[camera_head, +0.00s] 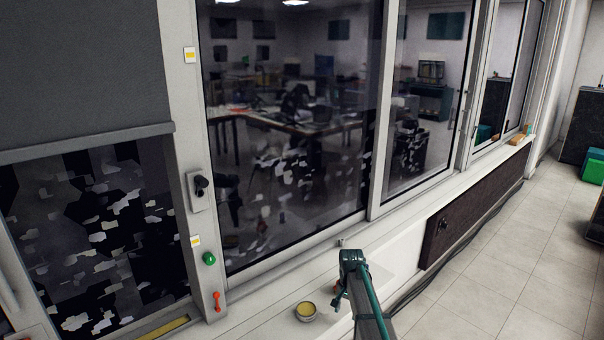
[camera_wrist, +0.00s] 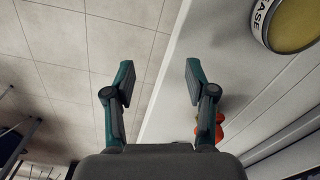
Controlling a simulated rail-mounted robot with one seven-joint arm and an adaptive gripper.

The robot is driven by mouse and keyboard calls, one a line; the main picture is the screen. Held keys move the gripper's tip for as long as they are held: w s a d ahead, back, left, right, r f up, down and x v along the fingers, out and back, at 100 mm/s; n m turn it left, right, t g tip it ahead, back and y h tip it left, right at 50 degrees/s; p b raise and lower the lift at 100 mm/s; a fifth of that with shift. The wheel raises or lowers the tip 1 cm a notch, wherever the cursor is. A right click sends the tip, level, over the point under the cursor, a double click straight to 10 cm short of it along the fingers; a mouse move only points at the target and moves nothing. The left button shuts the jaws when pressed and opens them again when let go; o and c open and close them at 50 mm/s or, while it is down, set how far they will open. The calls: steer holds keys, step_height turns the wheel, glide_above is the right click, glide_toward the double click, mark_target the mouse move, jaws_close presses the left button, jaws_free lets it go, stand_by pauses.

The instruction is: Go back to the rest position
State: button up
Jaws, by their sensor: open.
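My gripper (camera_wrist: 158,85) is open and empty in the wrist view, its two teal-and-dark fingers spread apart. Between and beyond the fingers are the tiled floor and the edge of a white sill. In the head view my arm reaches up from the bottom edge, and its teal end stands over the sill, right of a round tin. The fingertips cannot be made out clearly there.
The round tin (camera_head: 306,311) with a yellowish top sits on the white sill (camera_head: 262,324); it also shows in the wrist view (camera_wrist: 290,22). A red-orange object (camera_wrist: 218,128) lies beside the right finger. Windows (camera_head: 290,120) rise behind the sill. The tiled floor (camera_head: 480,260) is clear.

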steer(key=s+f+n, duration=0.3)
steer(key=s+f, duration=0.1)
steer(key=s, duration=1.1)
steer(key=s+f+n, duration=0.4)
steer(key=s, duration=1.1)
steer(key=s+f+g, duration=0.3)
steer(key=s+f, duration=0.6)
steer(key=s, duration=0.5)
steer(key=s+f+g, duration=0.3)
steer(key=s+f, duration=0.6)
steer(key=s, duration=0.5)
steer(key=shift+f+g, duration=0.2)
steer(key=shift+g, duration=0.2)
